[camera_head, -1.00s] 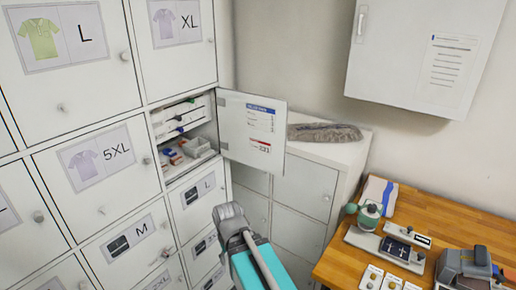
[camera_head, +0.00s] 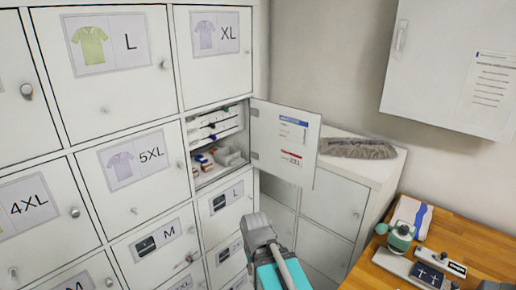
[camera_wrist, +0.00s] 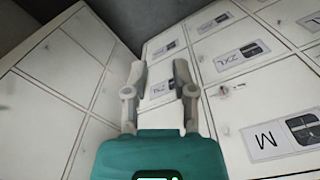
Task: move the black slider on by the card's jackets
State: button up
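The open locker compartment (camera_head: 243,160) shows in the head view, with several white slider rails (camera_head: 220,116) stacked in its upper part. Small dark and coloured knobs (camera_head: 212,126) sit on the rails; I cannot tell surely which is the black slider. A printed card (camera_head: 292,140) with a blue heading and a red line is on the inside of the open door (camera_head: 304,172); its text is too small to read. My gripper (camera_wrist: 158,75) is open and empty in the wrist view, facing closed lower lockers.
Small boxes and a white bin (camera_head: 230,155) lie below the rails. Closed lockers with shirt labels (camera_head: 107,45) surround the compartment. A low white cabinet (camera_head: 330,205) bears a grey duster (camera_head: 358,149). A wooden bench (camera_head: 470,235) with tools stands at the right, under a wall cabinet (camera_head: 455,60).

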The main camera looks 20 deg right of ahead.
jog(key=shift+w, duration=0.15)
jog(key=shift+c, duration=1.1)
jog(key=shift+w+d+r+h, duration=0.15)
jog(key=shift+w+d+h, duration=0.1)
jog(key=shift+h, duration=0.05)
grip_shut()
jog(key=w+d+r+n+t+h+p, duration=0.2)
jog(key=w+r+t+h, duration=0.25)
jog(key=w+r, duration=0.35)
jog(key=w+d+r+n+t+h+p, duration=0.25)
jog(key=w+r+t, duration=0.3)
jog(key=w, duration=0.45)
jog(key=w+a+r+n+t+y+p, duration=0.1)
jog(key=w+a+r+n+t+y, duration=0.1)
jog(key=w+a+r+n+t, duration=0.2)
jog(key=w+a+r+n+t+y+p, duration=0.2)
jog(key=w+a+r+n+t, duration=0.3)
jog(key=a+r+n, duration=0.4)
jog(key=shift+w+a+r+y, duration=0.6)
jog(key=shift+w+a+r, duration=0.15)
jog(key=shift+a, duration=0.5)
jog(key=shift+n, duration=0.25)
